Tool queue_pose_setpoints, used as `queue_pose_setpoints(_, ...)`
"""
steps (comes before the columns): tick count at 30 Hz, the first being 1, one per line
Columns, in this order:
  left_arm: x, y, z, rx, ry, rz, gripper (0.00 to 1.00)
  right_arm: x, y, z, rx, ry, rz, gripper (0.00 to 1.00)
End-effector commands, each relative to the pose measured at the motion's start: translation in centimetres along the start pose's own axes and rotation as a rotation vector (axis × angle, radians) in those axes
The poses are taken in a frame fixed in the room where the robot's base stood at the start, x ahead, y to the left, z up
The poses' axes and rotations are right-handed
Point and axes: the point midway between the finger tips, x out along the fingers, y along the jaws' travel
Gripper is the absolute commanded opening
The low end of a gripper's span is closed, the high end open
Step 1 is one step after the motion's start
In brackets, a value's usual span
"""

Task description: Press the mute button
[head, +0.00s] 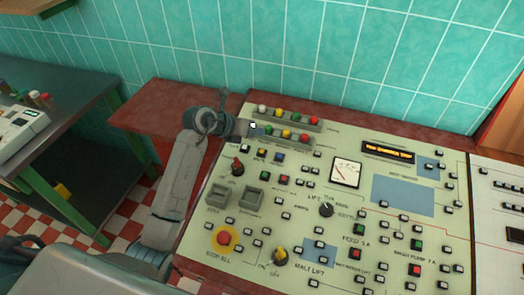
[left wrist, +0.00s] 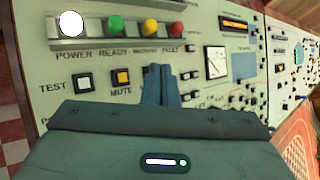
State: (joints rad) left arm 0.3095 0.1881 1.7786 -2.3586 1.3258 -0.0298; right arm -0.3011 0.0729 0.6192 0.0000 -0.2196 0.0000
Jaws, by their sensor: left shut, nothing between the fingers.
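The mute button (left wrist: 121,77) is a small amber square in a dark frame, with the word MUTE below it in the left wrist view. In the head view it looks to be the yellow button (head: 262,153) below the lamp rows. My left gripper (left wrist: 161,84) is shut and empty, its fingers just right of the mute button in the left wrist view. In the head view the left gripper (head: 242,128) hangs over the panel's upper left, by the lower lamp row. Contact with the panel cannot be told. My right gripper is not in view.
The white TEST button (left wrist: 83,82) sits left of the mute button. A lamp row (left wrist: 119,26) runs above them. The control panel (head: 345,228) holds a dial gauge (head: 346,172), knobs and several other buttons, including the red stop button (head: 223,238). A green-framed bench (head: 60,115) stands left.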

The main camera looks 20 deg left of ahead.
Motion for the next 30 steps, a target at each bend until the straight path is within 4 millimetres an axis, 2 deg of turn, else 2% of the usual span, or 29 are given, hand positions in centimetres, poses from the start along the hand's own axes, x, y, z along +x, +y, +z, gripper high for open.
queue_pose_setpoints(8,1.5,1.1,-1.2,-0.001,-0.001,-0.001,0.0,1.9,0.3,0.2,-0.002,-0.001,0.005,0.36)
queue_pose_setpoints(18,4.9,3.5,-3.7,-0.001,0.0,-0.002,0.0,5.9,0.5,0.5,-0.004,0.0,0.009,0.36)
queue_pose_setpoints(24,6.0,4.3,-4.4,-0.001,-0.001,-0.002,0.0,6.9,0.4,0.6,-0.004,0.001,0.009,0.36)
queue_pose_setpoints(30,6.1,4.4,-4.4,-0.001,-0.001,-0.002,0.0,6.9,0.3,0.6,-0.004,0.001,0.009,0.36)
